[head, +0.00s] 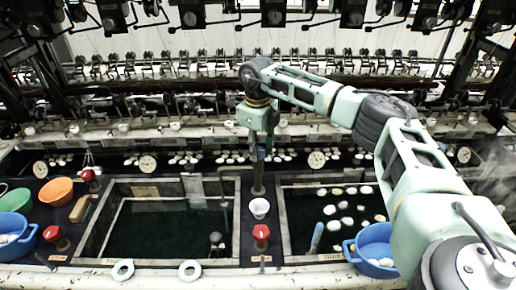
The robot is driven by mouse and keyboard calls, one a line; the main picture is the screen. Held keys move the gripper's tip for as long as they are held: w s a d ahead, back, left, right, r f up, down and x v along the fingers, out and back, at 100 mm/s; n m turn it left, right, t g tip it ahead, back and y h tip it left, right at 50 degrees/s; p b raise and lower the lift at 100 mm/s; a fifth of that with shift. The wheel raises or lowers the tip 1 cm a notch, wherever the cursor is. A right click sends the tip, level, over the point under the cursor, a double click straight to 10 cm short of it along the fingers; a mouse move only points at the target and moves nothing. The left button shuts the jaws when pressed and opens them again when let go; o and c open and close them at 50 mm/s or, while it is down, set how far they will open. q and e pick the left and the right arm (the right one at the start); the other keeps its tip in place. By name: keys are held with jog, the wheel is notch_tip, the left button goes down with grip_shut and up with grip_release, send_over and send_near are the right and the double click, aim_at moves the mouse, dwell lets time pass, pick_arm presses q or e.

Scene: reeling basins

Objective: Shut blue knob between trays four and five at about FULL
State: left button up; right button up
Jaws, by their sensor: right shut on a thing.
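My right arm reaches in from the right, and its gripper (258,182) points straight down at the back of the dark strip between two trays. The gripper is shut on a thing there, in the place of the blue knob. The knob is hidden by the fingers, so its colour and pointer setting cannot be seen. The left tray (107,212) holds dark water. The right tray (287,228) holds several pale cocoons. My left gripper is not in view.
More red knobs (89,175) stand at left. Blue bowls (372,247) sit at both sides. White rings (189,269) lie on the front ledge. Reeling machinery fills the back.

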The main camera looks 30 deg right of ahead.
jog(key=m, duration=0.5)
jog(key=shift+a+f+m, duration=0.2)
jog(key=shift+a+m, duration=0.1)
dwell(0.5)
jog(key=o, duration=1)
jog(key=shift+a, duration=0.1)
jog(key=shift+w+r, duration=0.1)
jog(key=shift+d+r, duration=0.15)
jog(key=shift+d, duration=0.05)
jog(key=shift+r, duration=0.4)
notch_tip(320, 180, up, 11)
jog(key=shift+a, duration=0.1)
